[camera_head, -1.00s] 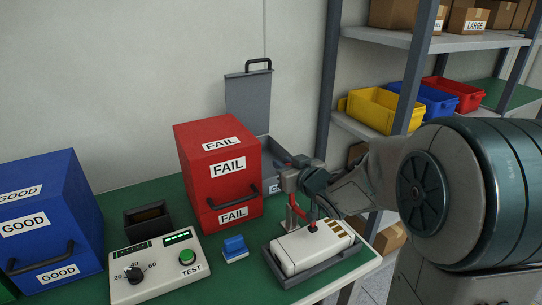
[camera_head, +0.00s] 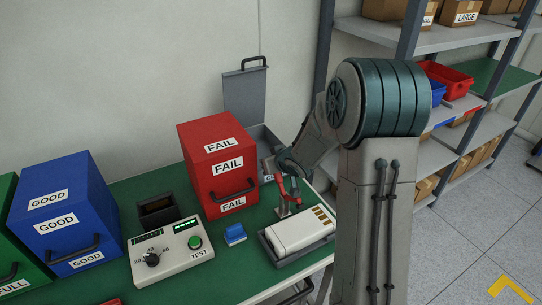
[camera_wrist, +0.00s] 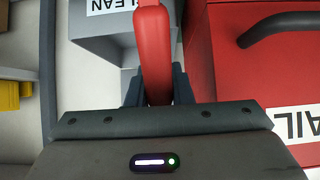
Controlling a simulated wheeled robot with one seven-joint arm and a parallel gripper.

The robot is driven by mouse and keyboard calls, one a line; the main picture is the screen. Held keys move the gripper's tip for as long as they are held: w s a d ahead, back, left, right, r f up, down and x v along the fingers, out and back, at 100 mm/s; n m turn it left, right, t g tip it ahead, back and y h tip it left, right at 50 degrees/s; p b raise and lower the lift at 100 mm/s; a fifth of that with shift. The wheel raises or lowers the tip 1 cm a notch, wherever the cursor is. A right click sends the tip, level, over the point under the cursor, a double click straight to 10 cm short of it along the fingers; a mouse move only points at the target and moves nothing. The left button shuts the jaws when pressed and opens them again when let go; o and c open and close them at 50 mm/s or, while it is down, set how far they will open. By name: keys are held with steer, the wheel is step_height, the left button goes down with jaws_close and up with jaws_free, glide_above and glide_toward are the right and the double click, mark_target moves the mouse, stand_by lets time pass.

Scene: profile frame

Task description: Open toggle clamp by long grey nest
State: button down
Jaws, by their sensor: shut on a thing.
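The long grey nest (camera_head: 271,252) lies at the front right of the green bench with a white device (camera_head: 300,232) in it. The toggle clamp stands at the nest's back edge, beside the FAIL box, and its red part (camera_head: 282,189) points up. Nothing red presses on the white device. My gripper (camera_head: 284,170) is above the clamp, at its upper end. In the wrist view the red handle (camera_wrist: 154,45) runs between my two fingers (camera_wrist: 155,92), which are shut on it. The fingers and wrist partly hide the clamp's upper linkage.
The red FAIL box (camera_head: 215,170) stands close left of the clamp. Behind is a grey bin, marked CLEAN in the wrist view (camera_wrist: 105,45). A blue block (camera_head: 235,234) and the tester (camera_head: 172,254) sit left of the nest. Shelves (camera_head: 430,45) stand at right.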

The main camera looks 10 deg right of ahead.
stand_by(0.4)
steer(key=c, duration=1.3)
jaws_free()
steer(key=p+v, duration=0.4)
steer(key=v, duration=0.9)
steer(key=shift+s+r, duration=0.2)
steer(key=shift+s, duration=0.1)
